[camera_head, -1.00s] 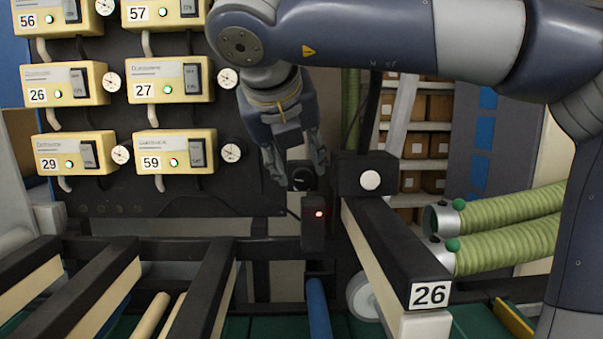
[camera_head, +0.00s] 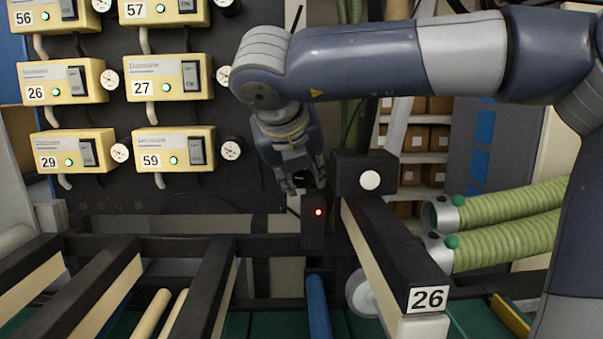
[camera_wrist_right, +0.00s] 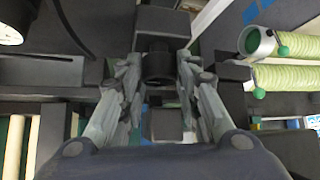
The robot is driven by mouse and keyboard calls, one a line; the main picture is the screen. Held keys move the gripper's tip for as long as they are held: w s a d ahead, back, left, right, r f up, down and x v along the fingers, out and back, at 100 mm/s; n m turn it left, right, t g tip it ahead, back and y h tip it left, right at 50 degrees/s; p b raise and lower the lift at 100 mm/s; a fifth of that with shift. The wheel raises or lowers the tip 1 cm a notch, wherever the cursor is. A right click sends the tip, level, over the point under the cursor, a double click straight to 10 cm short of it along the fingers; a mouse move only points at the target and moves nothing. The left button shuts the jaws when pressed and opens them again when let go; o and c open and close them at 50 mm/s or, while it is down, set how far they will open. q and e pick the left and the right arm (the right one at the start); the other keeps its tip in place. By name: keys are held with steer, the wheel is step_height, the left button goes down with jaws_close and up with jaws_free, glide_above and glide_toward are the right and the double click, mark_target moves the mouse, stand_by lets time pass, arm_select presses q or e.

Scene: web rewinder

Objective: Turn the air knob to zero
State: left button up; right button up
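The air knob (camera_wrist_right: 159,62) is a black round cylinder in the right wrist view, at upper centre on a dark block. In the head view it is hidden behind my right gripper (camera_head: 305,188). In the wrist view, my right gripper (camera_wrist_right: 158,85) has its fingers apart, one to each side of the knob in the picture. Narrow gaps seem to show, and I cannot tell whether either finger touches it. The knob's setting cannot be read. My left gripper is in neither view.
A black box with a white button (camera_head: 370,180) and the arm labelled 26 (camera_head: 400,250) stand right of the gripper. A small box with a red light (camera_head: 314,225) is just below. Green hoses (camera_head: 510,240) lie at right; yellow control boxes (camera_head: 175,150) hang at left.

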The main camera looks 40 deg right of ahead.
steer(key=shift+w+a+f+n+h, duration=0.1)
steer(key=shift+f+n+h, duration=0.05)
steer(key=shift+n+h, duration=0.15)
steer(key=shift+a+n+g+h, duration=0.1)
steer(key=shift+n+g+h, duration=0.65)
steer(key=shift+h, duration=0.35)
steer(key=o, duration=0.8)
